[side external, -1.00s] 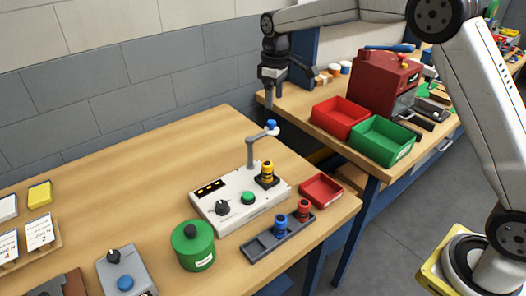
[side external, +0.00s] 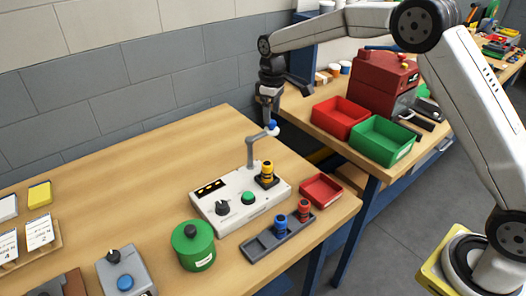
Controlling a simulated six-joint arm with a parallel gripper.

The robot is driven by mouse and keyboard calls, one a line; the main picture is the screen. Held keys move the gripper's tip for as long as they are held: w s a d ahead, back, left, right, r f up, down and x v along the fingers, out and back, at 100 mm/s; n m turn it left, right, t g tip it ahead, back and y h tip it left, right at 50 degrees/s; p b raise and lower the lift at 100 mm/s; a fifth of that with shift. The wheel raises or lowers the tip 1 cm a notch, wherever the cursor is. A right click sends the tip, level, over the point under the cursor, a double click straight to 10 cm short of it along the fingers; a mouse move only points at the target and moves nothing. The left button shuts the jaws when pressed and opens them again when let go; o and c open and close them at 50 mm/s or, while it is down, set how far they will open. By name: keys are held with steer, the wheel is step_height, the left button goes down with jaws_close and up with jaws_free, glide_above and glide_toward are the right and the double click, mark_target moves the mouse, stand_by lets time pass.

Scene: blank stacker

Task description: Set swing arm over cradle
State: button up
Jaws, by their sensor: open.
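The stacker (side external: 236,206) is a white box on the wooden table with a black knob, a green button and a small dark display. Its grey swing arm (side external: 252,150) rises from a post at the back and ends in a blue knob (side external: 272,127). The cradle (side external: 266,181) is a dark holder at the box's right end, with a yellow-and-black piece (side external: 267,169) standing in it. The swing arm's tip appears above and behind the cradle. My gripper (side external: 267,120) is open, pointing down at the blue knob; I cannot tell whether it touches it.
A grey tray (side external: 262,247) holding a blue and a red piece lies in front. A small red bin (side external: 321,189) is to the right, a green canister (side external: 193,246) at front left. Red and green bins (side external: 383,140) stand on the second table.

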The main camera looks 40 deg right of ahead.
steer(key=shift+f, duration=1.25)
jaws_close()
steer(key=shift+r, duration=0.1)
stand_by(0.5)
